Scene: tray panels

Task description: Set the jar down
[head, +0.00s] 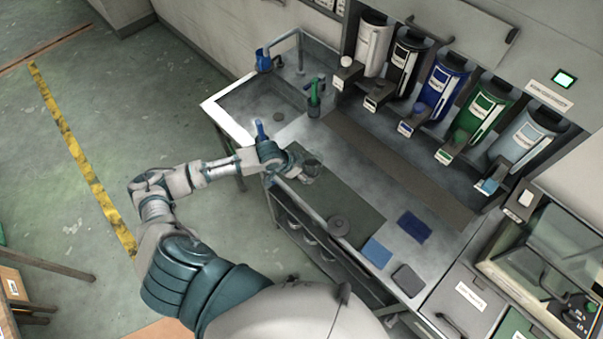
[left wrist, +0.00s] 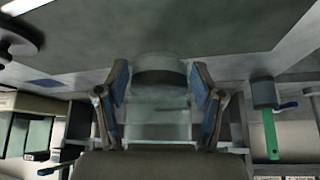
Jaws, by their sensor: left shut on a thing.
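A clear jar (head: 311,168) shows at my left gripper (head: 297,165) in the head view, over the near left end of the counter by the dark mat (head: 358,207). In the left wrist view the jar (left wrist: 157,122) lies between the two blue-padded fingers of my left gripper (left wrist: 159,80), with a dark round part at its far end. The gripper is shut on the jar. I cannot tell whether the jar touches the surface. A dark round lid-like disc (head: 339,226) lies on the mat. My right gripper is not in view.
A sink (head: 262,105) lies behind the gripper, with a green-handled item (head: 314,97) at its right. Several dispensers, including a blue one (head: 441,85), line the wall. Blue cloths (head: 414,227) and a dark pad (head: 407,280) lie right of the mat. The mat's middle is clear.

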